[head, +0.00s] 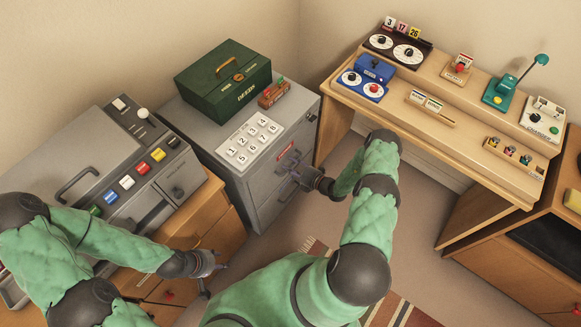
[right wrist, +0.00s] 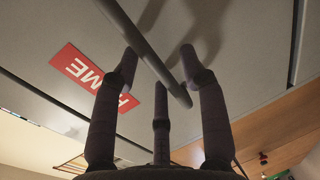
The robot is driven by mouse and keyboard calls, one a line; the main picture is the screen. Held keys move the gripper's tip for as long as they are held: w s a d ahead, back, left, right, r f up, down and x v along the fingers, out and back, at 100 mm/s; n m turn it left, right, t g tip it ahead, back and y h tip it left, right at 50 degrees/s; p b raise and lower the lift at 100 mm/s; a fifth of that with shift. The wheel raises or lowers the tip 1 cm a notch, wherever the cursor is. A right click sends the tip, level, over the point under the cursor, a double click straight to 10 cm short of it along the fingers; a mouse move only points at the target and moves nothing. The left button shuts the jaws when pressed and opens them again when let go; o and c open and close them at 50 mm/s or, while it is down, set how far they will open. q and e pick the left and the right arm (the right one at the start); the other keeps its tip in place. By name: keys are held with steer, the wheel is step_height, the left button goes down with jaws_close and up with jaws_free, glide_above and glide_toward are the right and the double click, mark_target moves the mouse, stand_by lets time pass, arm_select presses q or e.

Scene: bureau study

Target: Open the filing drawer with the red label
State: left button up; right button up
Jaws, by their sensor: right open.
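The grey filing cabinet (head: 262,178) stands in the middle of the head view, its drawer front facing right. A red label (head: 289,150) marks the upper drawer, which looks closed. In the right wrist view the red label (right wrist: 75,66) shows white letters, partly covered by a finger. My right gripper (head: 299,179) is at the drawer front, open, with the handle bar (right wrist: 145,45) running between its fingers; they do not look closed on it. Whether any finger touches it I cannot tell. My left gripper (head: 212,276) is low by the wooden cabinet, fingers apart and empty.
A green box (head: 222,82), a toy vehicle (head: 273,93) and a number pad (head: 246,141) sit on the filing cabinet. A grey machine (head: 130,160) stands to the left. A wooden desk (head: 420,130) with several devices is at the right. Floor shows in front of the cabinet.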

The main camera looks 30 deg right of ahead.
steer(key=shift+w+a, duration=0.1)
steer(key=shift+w, duration=0.2)
jaws_close()
steer(key=shift+s, duration=0.15)
steer(key=f+b+v, duration=0.1)
steer(key=f+v, duration=0.2)
steer(key=v, duration=1.3)
steer(key=s+d+f+b+v, duration=0.1)
steer(key=f+v, duration=0.3)
steer(key=v, duration=1.2)
steer(key=shift+s+b, duration=0.15)
steer(key=shift+b, duration=0.6)
